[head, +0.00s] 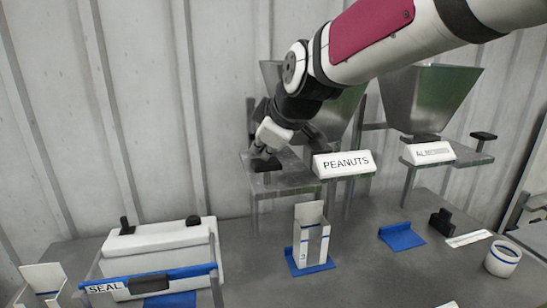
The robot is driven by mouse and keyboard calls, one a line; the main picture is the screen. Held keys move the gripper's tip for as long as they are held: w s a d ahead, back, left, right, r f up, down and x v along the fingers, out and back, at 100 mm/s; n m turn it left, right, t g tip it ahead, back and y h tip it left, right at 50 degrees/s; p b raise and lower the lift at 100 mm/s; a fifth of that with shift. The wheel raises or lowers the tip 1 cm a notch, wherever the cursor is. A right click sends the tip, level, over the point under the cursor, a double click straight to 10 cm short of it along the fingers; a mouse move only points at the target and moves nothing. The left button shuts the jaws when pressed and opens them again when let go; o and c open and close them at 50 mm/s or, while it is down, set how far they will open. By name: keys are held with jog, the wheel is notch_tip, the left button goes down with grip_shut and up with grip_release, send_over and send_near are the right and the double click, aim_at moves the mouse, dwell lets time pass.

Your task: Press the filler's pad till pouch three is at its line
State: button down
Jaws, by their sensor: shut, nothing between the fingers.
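Pouch three (311,234), white with a 3 and blue line marks on its side, stands upright on a blue base (308,267) below and in front of the peanuts filler. The filler has a steel hopper (354,110), a white PEANUTS sign (343,164) and a platform (290,181) on legs. Its dark pad (266,164) is at the platform's left end. My gripper (258,152) is shut and empty, pointing down right over the pad. I cannot tell whether it touches the pad. The fill level inside the pouch cannot be made out.
A second hopper (430,95) with a hard-to-read sign stands at right. A white sealer (160,250) marked SEAL is at left, with another pouch (42,282) beside it. An empty blue base (402,237) and a white cup (502,258) are at right.

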aim_at(263, 162)
jog(key=shift+f+b, duration=0.55)
jog(key=shift+f, duration=0.4)
dwell(0.5)
jog(key=shift+r, duration=0.2)
jog(key=shift+r+p, duration=0.6)
jog(key=shift+r, duration=1.35)
jog(key=shift+r+p, duration=0.8)
jog(key=shift+r, duration=1.7)
